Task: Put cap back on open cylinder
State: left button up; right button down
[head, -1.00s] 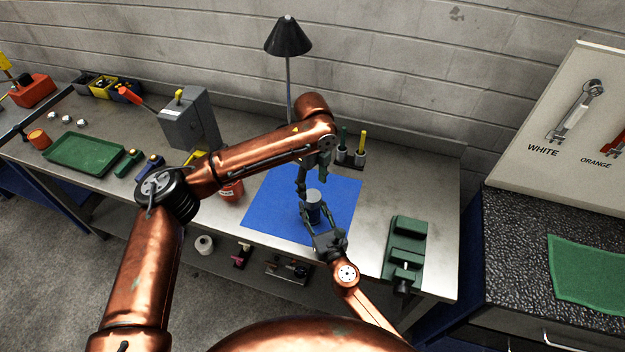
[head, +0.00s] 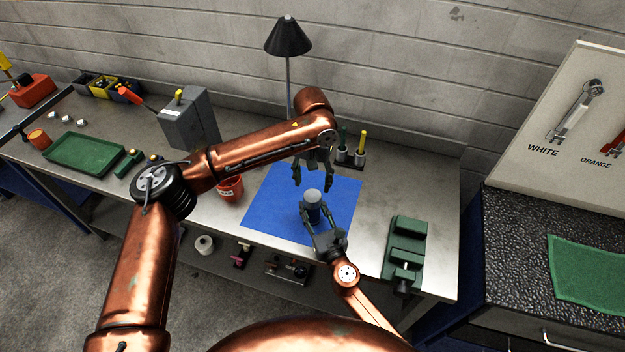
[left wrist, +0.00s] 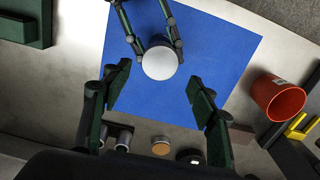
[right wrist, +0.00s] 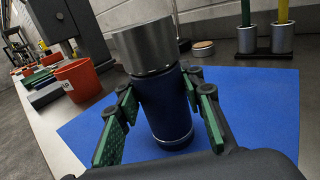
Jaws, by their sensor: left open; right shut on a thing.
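The cylinder has a dark blue body (right wrist: 165,110) and a wide silver cap (right wrist: 145,46) resting on its top end. It stands over the blue mat (head: 270,205). My right gripper (head: 316,212) is shut on the cylinder body, one finger on each side, below the cap. In the left wrist view the round pale cap top (left wrist: 160,62) shows just beyond and between my left fingers. My left gripper (head: 312,187) is open and empty, above the cylinder and pointing down. Whether the cap is fully seated cannot be told.
A red bin (head: 231,189) stands left of the mat and a green vise (head: 406,250) to its right. A holder with upright tools (head: 350,156) and a black lamp (head: 288,40) stand behind. A small tan-topped disc (right wrist: 203,47) lies beyond the mat.

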aim_at(312, 195)
pick_arm(q)
jog(key=n, duration=0.4)
jog(key=shift+r, duration=0.15)
jog(key=shift+f, duration=4.05)
